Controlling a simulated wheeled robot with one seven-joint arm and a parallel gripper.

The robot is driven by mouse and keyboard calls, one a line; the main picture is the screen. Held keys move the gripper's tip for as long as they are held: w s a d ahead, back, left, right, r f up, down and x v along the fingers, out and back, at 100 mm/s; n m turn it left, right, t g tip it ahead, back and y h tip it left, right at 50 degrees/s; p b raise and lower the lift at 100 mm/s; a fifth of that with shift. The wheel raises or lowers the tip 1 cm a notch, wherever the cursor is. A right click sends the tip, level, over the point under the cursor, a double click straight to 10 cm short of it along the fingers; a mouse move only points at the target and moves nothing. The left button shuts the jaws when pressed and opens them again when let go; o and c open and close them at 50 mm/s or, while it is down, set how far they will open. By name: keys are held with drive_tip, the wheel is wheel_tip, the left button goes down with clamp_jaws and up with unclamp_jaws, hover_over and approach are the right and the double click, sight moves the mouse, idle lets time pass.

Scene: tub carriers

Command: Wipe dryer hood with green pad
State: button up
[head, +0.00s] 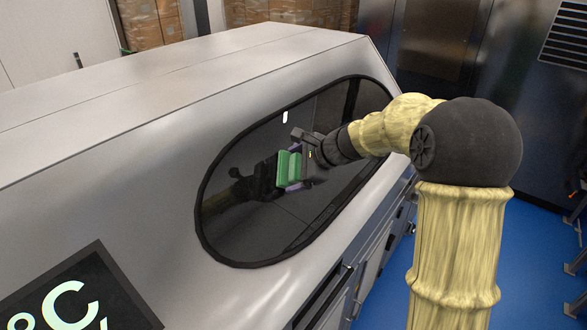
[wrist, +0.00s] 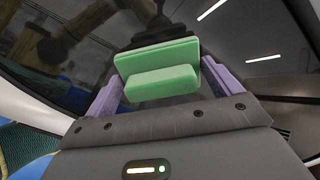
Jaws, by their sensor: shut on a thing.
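The dryer hood (head: 150,115) is a long, sloped grey metal cover with a dark oval window (head: 235,225) framed in black. My gripper (head: 293,168) is in front of the window, its purple fingers shut on the green pad (head: 284,168). In the wrist view the green pad (wrist: 160,75) sits between the two purple fingers, with its wide face toward the dark glass. The pad is at or very close to the glass; I cannot tell whether it touches. The glass reflects my arm and the pad.
A dark display panel (head: 75,300) with pale characters is on the hood at lower left. Cabinet fronts with handles (head: 340,290) run below the hood. Stacked cardboard boxes (head: 150,22) stand behind. Blue floor (head: 540,260) shows at right, near dark metal cabinets (head: 530,100).

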drive_tip(key=shift+w+d+p, duration=0.65)
drive_tip(key=shift+w+d, duration=0.45)
drive_tip(key=shift+w, duration=0.3)
drive_tip(key=shift+w+d+r+p, duration=0.1)
drive_tip(key=shift+w+d+p, duration=0.2)
drive_tip(key=shift+w, duration=0.15)
drive_tip(key=shift+w+d+p, duration=0.45)
drive_tip(key=shift+w+d, duration=0.3)
drive_tip(key=shift+w, duration=0.15)
drive_tip(key=shift+s+d+r, duration=0.2)
drive_tip(key=shift+d+r, duration=0.2)
drive_tip(key=shift+p+v, duration=0.65)
drive_tip(key=shift+v, duration=1.65)
